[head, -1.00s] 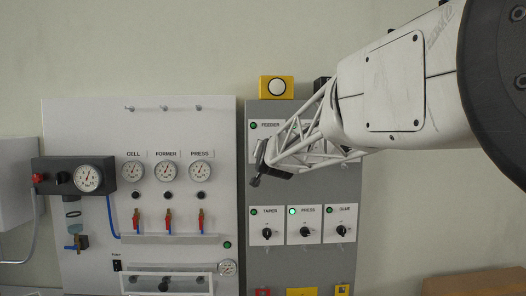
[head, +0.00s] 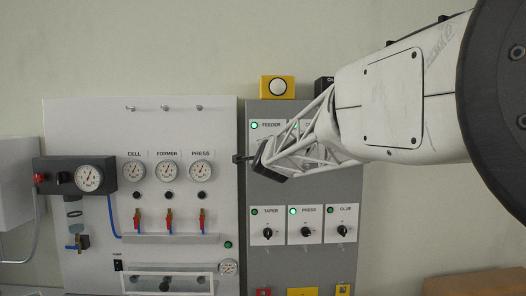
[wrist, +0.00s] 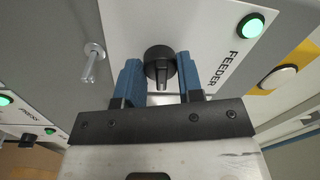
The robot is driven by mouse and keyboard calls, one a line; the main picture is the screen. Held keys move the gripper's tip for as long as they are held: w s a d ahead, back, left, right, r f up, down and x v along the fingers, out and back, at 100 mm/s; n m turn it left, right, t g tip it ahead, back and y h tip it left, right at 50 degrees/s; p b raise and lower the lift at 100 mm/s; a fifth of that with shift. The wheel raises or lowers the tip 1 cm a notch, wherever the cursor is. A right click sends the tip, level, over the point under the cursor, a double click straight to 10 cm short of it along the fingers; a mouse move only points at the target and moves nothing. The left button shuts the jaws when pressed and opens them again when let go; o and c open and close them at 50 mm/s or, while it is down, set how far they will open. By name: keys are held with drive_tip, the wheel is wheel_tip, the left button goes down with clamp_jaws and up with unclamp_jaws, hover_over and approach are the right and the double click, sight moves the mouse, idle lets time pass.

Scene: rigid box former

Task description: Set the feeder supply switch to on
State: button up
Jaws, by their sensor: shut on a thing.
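The feeder supply switch is a round black knob (wrist: 160,62) with a raised grip bar, under the FEEDER label (wrist: 229,57) in the wrist view. My gripper (wrist: 158,66) has its blue fingers on either side of the knob, shut on it. In the head view my gripper (head: 250,159) is at the upper left of the grey panel (head: 281,192) and hides the knob. The feeder lamp (head: 254,125) glows bright green; it also shows lit in the wrist view (wrist: 251,25).
Taper (head: 267,233), press (head: 305,232) and glue (head: 343,231) switches sit in a row below; the press lamp is lit. A yellow box with a white button (head: 277,87) is above. A metal peg (wrist: 91,62) sticks out beside the gripper.

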drive_tip(key=shift+m, duration=0.7)
drive_tip(key=o, duration=0.9)
drive_tip(key=shift+s, duration=0.2)
drive_tip(key=shift+s+f, duration=0.15)
drive_tip(key=shift+s, duration=1.7)
drive_tip(key=shift+s+f, duration=0.1)
drive_tip(key=shift+s, duration=1.75)
